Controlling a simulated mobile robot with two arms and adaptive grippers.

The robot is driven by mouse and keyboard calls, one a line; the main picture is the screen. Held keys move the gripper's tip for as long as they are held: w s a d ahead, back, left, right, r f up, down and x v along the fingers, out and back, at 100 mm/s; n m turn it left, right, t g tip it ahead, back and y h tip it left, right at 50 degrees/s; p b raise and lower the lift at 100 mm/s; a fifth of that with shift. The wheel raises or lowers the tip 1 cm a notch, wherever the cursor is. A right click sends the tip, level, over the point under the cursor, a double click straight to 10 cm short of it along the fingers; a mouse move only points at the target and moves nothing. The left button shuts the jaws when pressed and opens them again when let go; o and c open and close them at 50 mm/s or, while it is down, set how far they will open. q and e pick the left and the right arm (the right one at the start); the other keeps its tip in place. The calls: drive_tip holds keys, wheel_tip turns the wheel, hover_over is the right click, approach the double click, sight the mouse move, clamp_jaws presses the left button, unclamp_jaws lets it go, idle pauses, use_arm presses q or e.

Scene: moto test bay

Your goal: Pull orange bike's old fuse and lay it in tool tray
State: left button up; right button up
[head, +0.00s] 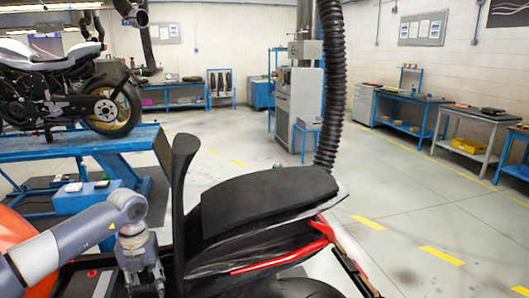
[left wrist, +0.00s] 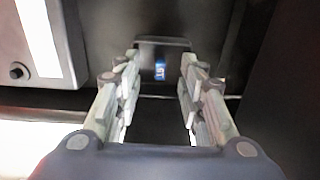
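The orange bike fills the front of the head view, with an orange body panel (head: 14,232) at left and a black seat (head: 270,203). My left gripper (head: 148,288) points down into the bike's open bay, left of the seat. In the left wrist view the left gripper (left wrist: 160,95) is open, its fingers apart. A small blue fuse (left wrist: 160,70) sits in a dark holder (left wrist: 177,45) beyond and between the fingertips, with nothing gripped. My right gripper is not in view. I cannot make out a tool tray for certain.
A white-labelled grey box (left wrist: 40,40) lies left of the fingers, and dark walls close in on the right. A blue lift (head: 60,145) carries another motorcycle (head: 60,85) at left. A black hose (head: 332,90) hangs behind the seat. Workbenches (head: 470,115) line the right wall.

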use_arm(q)
drive_tip(key=shift+f+b, duration=0.3)
drive_tip(key=shift+f, duration=0.55)
idle(0.5)
clamp_jaws()
drive_tip(key=shift+r, duration=0.25)
drive_tip(key=shift+r+p, duration=2.05)
drive_tip(key=shift+r, duration=0.8)
